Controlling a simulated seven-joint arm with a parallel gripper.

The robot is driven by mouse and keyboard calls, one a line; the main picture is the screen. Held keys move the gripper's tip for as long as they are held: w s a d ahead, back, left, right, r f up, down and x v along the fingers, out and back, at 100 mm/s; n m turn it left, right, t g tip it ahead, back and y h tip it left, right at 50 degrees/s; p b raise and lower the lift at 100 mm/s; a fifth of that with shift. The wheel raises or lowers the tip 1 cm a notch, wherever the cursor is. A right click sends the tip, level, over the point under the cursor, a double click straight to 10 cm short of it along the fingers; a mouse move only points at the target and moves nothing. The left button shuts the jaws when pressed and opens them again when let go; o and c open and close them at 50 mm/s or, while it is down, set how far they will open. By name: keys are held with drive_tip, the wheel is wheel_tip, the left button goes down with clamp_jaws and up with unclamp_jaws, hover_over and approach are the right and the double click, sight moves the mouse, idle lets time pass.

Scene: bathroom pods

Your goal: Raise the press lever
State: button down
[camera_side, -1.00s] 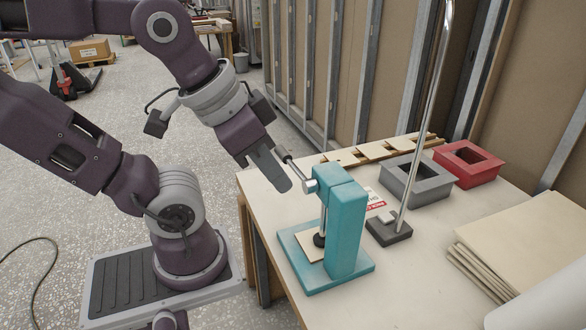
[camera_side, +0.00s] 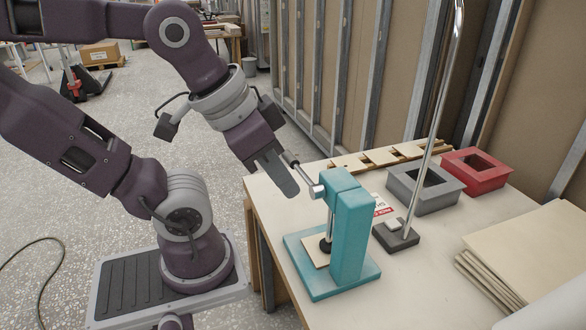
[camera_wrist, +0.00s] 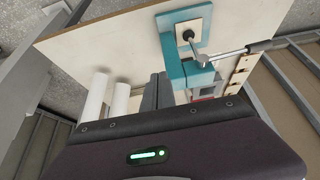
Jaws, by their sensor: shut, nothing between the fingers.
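The teal press (camera_side: 350,240) stands on the table, and it also shows in the wrist view (camera_wrist: 177,75). Its metal press lever (camera_side: 305,177) slants up and left from the pivot in the side view. In the wrist view the lever (camera_wrist: 232,52) runs right to a dark grip. The ram's black foot (camera_side: 325,246) is over a light square piece (camera_side: 314,254) on the base; contact is unclear. My gripper (camera_side: 292,190) is shut and empty, beside the lever on its left in the side view. Whether it touches the lever is unclear.
A metal stand with a dark base (camera_side: 396,238) rises just right of the press. Grey (camera_side: 425,198) and red (camera_side: 475,180) open boxes stand behind. Stacked boards (camera_side: 535,245) lie at right. A slatted wooden strip (camera_side: 375,157) lies along the back edge.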

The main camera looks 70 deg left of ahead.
drive_tip(key=c, duration=2.1)
unclamp_jaws()
drive_tip(key=o, duration=0.8)
drive_tip(key=w+a+n, duration=0.1)
drive_tip(key=w+n, duration=0.1)
drive_tip(key=w+a+n+g, duration=0.1)
drive_tip(key=w+a+n, duration=0.1)
drive_tip(key=shift+w+a+r, duration=0.1)
drive_tip(key=shift+a+r, duration=0.1)
drive_tip(key=shift+c, duration=0.2)
drive_tip(key=shift+o, duration=0.7)
drive_tip(key=w+a+n, duration=0.3)
drive_tip(key=a+n, duration=0.1)
drive_tip(key=a, duration=0.1)
drive_tip(key=shift+w+f+g, duration=0.2)
drive_tip(key=shift+w+g, duration=0.05)
drive_tip(key=shift+g, duration=0.15)
drive_tip(key=n+g, duration=0.2)
drive_tip(key=n, duration=0.8)
hover_over(289, 155)
drive_tip(key=s, duration=0.1)
wheel_tip(289, 155, down, 5)
drive_tip(key=f, duration=0.6)
drive_tip(key=shift+w+a, duration=0.15)
drive_tip(key=shift+w, duration=0.2)
drive_tip(key=shift+w+f, duration=0.15)
drive_tip(key=shift+f, duration=0.4)
clamp_jaws()
